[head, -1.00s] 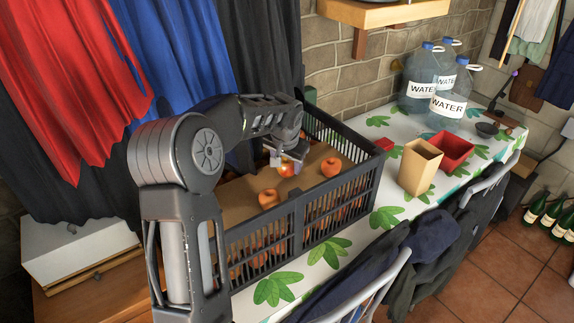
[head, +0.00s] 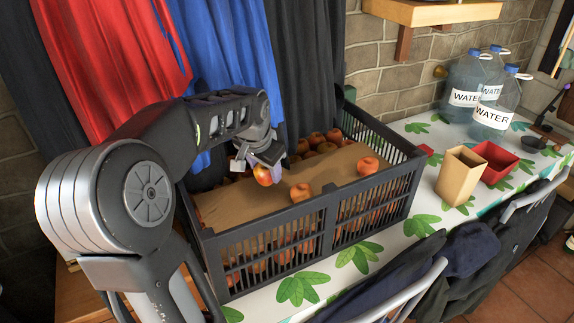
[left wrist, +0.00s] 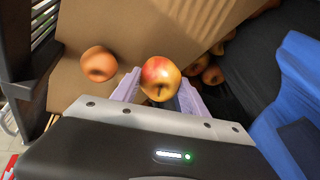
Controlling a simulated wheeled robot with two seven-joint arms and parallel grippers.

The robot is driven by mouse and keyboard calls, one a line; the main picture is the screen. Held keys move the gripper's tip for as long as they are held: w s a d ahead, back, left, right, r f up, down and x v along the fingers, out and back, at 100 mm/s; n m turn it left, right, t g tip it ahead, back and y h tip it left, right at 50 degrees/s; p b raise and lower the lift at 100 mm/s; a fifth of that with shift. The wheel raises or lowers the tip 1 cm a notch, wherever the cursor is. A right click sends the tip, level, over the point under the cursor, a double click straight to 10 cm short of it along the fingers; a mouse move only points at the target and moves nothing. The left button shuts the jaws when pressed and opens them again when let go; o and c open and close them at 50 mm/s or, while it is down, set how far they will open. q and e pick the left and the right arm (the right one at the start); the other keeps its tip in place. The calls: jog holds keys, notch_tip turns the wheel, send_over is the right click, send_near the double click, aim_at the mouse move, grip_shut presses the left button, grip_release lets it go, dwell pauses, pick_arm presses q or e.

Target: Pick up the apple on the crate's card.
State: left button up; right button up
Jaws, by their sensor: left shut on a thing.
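An apple, red and yellow (head: 264,175), is held between the fingers of my left gripper (head: 258,160), above the brown card (head: 240,205) in the black crate (head: 268,221). In the left wrist view the same apple (left wrist: 160,78) sits between the two pale fingers (left wrist: 158,92), with the card (left wrist: 140,35) behind it. Two other apples lie on the card: one nearer the front (head: 300,192) and one at the right (head: 368,165). My right gripper is not in view.
More apples (head: 318,140) fill the crate beyond and beneath the card. Dark, blue and red cloths hang behind the crate. To the right on the table are a tan box (head: 459,176), a red container (head: 494,162) and water bottles (head: 490,100).

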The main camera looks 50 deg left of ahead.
pick_arm(q)
jog(key=shift+s+a, duration=0.2)
jog(key=shift+s, duration=0.4)
dwell(1.4)
